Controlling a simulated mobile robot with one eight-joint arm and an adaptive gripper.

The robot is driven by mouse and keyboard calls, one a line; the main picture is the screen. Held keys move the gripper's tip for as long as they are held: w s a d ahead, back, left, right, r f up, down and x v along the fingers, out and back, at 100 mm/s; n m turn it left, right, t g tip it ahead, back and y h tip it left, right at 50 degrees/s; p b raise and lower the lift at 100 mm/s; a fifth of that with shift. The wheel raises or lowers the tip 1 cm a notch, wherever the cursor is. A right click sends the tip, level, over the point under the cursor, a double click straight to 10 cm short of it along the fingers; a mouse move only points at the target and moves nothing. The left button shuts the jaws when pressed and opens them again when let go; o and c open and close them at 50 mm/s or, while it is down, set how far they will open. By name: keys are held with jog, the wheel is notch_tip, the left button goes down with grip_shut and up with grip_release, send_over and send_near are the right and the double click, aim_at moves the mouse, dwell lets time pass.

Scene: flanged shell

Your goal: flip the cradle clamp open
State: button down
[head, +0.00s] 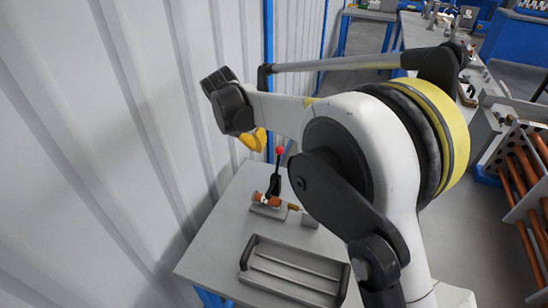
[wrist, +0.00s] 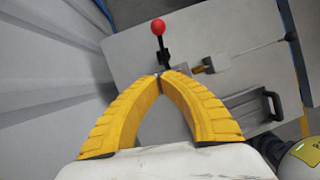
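The cradle clamp (head: 273,185) stands on the grey table in the head view. Its black lever rises upright to a red ball knob (head: 280,151). A copper-orange piece (head: 268,200) sits low at the clamp, partly in its cradle. In the wrist view the red knob (wrist: 158,27) and black lever (wrist: 164,52) show just beyond my fingertips; the clamp's lower part is hidden by the fingers. My gripper (wrist: 162,76) has its yellow fingers converged with tips together, nothing visible between them. In the head view my gripper (head: 254,140) is left of the knob, seemingly apart from it.
A grey tray (head: 295,270) with black end handles lies on the near part of the table (head: 215,235). The corrugated wall (head: 100,150) runs close along the left. A rack of copper rods (head: 525,170) stands at the right.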

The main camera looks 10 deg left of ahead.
jog(key=shift+f, duration=0.1)
jog(key=b+x, duration=0.1)
jog(key=x, duration=0.3)
jog(key=w+b+x, duration=0.1)
jog(key=b+x, duration=0.1)
jog(key=x, duration=0.2)
jog(key=b+x, duration=0.1)
jog(key=x, duration=0.3)
jog(key=shift+w+d+r+b, duration=0.3)
jog(key=shift+w+r, duration=0.05)
jog(key=shift+w+d+f, duration=0.1)
jog(key=shift+w+d, duration=0.1)
jog(key=shift+w, duration=0.35)
jog(key=shift+w+d, duration=0.1)
jog(key=shift+w, duration=0.05)
jog(key=shift+w+g, duration=0.15)
jog(key=shift+g, duration=0.15)
